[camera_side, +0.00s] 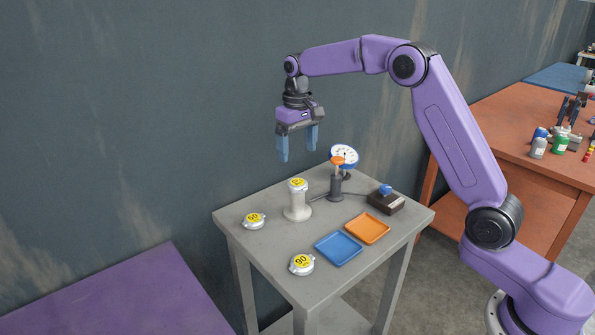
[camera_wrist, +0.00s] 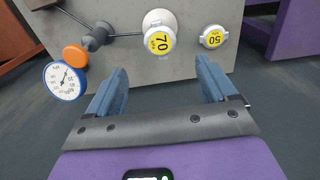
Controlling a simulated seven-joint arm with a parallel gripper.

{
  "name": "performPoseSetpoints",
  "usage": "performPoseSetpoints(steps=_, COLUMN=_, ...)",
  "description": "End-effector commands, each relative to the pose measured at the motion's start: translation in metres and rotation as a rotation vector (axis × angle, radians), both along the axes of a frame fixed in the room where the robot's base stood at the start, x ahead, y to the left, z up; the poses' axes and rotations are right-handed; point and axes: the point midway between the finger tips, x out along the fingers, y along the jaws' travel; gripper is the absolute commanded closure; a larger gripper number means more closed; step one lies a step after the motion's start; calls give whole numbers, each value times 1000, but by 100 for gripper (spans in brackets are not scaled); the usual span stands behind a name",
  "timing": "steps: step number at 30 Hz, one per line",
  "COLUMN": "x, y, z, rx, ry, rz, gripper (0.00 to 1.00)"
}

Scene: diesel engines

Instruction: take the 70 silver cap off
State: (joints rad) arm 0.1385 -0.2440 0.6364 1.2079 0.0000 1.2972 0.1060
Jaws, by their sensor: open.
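The 70 silver cap (camera_wrist: 161,41) has a yellow label and sits on top of a white post, seen in the wrist view. In the side view the same cap (camera_side: 297,184) is on the white post (camera_side: 297,205) standing on the grey table. My gripper (camera_side: 298,147) is open and empty, above the table and higher than the cap. In the wrist view its two blue fingers (camera_wrist: 162,83) are spread apart, with the cap beyond the gap between them. Nothing hides the cap's top.
A 50 cap (camera_side: 254,220) and a 90 cap (camera_side: 302,264) lie on the grey table (camera_side: 280,280). A blue tray (camera_side: 339,248) and an orange tray (camera_side: 367,228) lie side by side. A pressure gauge (camera_side: 344,156), an orange-topped dark stand (camera_side: 336,180) and a dark box (camera_side: 386,202) stand behind.

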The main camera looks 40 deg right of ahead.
Motion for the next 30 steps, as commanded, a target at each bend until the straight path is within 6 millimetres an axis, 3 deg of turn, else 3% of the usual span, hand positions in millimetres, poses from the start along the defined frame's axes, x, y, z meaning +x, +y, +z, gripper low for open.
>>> performPoseSetpoints(steps=30, x=-1, y=0, z=-88, rx=0, ry=2, rz=0, gripper=15)
